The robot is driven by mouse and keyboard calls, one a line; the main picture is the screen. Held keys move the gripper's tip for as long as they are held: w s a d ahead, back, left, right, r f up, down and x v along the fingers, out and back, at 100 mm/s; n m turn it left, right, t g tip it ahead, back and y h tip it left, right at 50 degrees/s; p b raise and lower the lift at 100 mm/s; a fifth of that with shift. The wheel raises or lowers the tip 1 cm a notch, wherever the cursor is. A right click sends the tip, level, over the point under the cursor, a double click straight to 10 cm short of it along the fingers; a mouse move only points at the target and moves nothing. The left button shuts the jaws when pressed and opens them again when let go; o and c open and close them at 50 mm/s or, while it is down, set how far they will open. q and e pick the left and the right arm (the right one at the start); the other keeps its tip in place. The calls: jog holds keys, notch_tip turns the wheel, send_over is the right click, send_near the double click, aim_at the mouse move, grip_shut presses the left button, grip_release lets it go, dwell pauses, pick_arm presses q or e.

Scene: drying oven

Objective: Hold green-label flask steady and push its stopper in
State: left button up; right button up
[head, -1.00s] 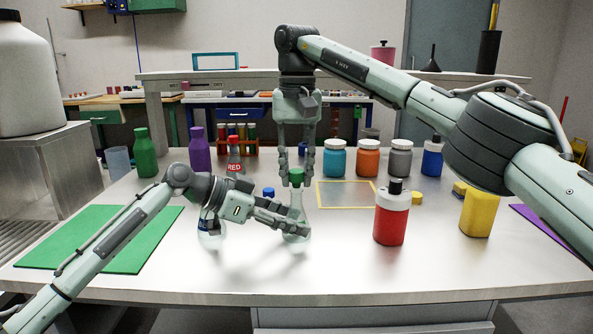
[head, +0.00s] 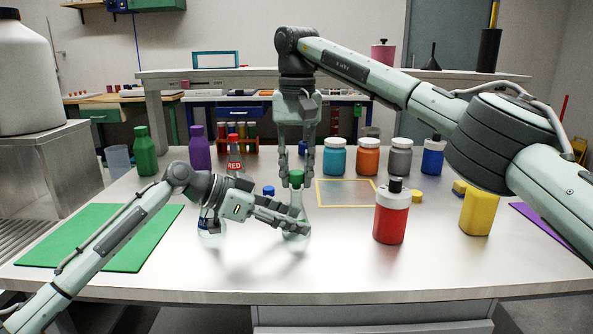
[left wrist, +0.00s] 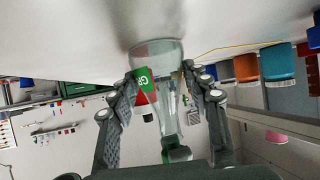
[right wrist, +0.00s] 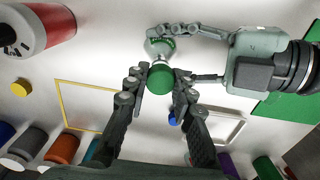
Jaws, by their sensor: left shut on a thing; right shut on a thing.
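The green-label flask (head: 297,213) is a clear conical flask standing upright on the bench. My left gripper (head: 293,226) is shut around its body from the left, low above the bench. In the left wrist view the green label (left wrist: 145,78) shows between the fingers. The green stopper (head: 296,177) sits at the top of the neck, and also shows in the right wrist view (right wrist: 161,78). My right gripper (head: 296,172) points straight down from above and is shut on the stopper, one finger on each side. How deep the stopper sits in the neck is hard to tell.
A yellow-framed area (head: 347,193) lies to the right, with a red bottle (head: 391,216) in front. A red-label flask (head: 235,158) and several capped jars stand behind. The bench front is clear.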

pick_arm(q)
jog(key=shift+f, duration=0.1)
pick_arm(e)
jog(key=shift+f, duration=0.8)
jog(key=o, duration=0.8)
jog(key=shift+o, duration=0.2)
jog(key=shift+r, duration=2.55)
pick_arm(q)
jog(key=o, duration=0.9)
jog(key=shift+o, duration=0.2)
